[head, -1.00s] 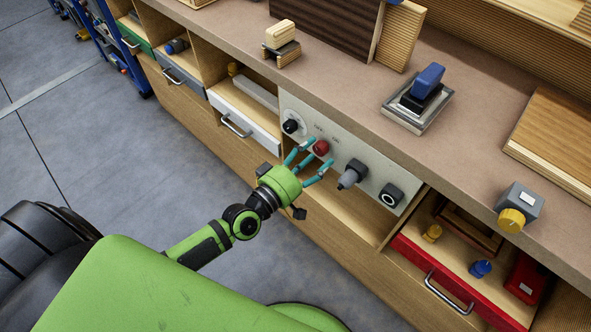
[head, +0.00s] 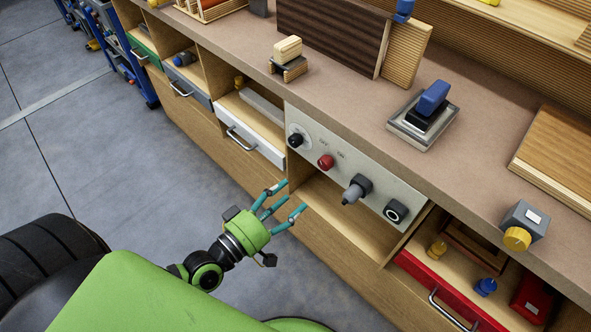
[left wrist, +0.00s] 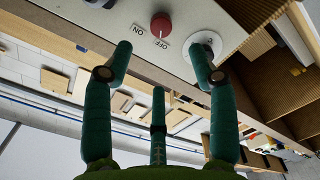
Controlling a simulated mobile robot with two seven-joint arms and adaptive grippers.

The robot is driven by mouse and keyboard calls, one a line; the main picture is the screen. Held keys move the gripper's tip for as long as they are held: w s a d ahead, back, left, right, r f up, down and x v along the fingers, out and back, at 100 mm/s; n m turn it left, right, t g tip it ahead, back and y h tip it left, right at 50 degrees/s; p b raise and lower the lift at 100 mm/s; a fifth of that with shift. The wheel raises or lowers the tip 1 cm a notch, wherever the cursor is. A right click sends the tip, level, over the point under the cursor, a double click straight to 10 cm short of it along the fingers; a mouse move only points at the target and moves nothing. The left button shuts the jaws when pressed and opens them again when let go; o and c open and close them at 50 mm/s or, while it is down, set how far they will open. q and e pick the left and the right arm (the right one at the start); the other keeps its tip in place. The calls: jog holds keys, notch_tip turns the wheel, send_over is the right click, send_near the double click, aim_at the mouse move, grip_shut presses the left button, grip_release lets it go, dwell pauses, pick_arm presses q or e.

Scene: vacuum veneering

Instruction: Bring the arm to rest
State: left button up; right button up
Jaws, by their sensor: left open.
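My left gripper (head: 279,207) is green with teal fingers. It is open and empty, in front of the workbench and below the grey control panel (head: 312,178). The red knob (head: 326,162) on the panel is apart from the fingers. In the left wrist view the fingers (left wrist: 160,75) are spread, with the red knob (left wrist: 160,24) and its ON and OFF labels beyond them. My right gripper is not in view.
The panel also has a black dial (head: 295,140), a grey plug (head: 356,189) and a black round socket (head: 396,211). A red drawer (head: 437,290) stands open at right, and a white drawer (head: 250,140) at left. The floor (head: 110,190) left of the bench is clear.

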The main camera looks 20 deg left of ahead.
pick_arm(q)
jog(key=s+a+f+m+g+y+p, duration=0.1)
jog(key=s+a+f+m+g+y, duration=0.15)
jog(key=f, duration=0.95)
jog(key=s+a+f+m+g+y+p, duration=0.2)
jog(key=s+a+f+m+g, duration=0.15)
jog(key=f, duration=0.75)
jog(key=s+f+m+g+y+p, duration=0.1)
jog(key=s+f+m+g, duration=0.1)
jog(key=s+f+g, duration=0.3)
jog(key=s+d+f+m+g+p, duration=0.1)
jog(key=s+f+g, duration=0.4)
jog(key=s+f, duration=0.6)
jog(key=s+m, duration=0.1)
jog(key=s, duration=0.6)
jog(key=shift+s+d+m+y, duration=0.25)
jog(key=shift+s+m+y, duration=0.05)
jog(key=shift+s+y, duration=0.05)
jog(key=shift+f, duration=0.1)
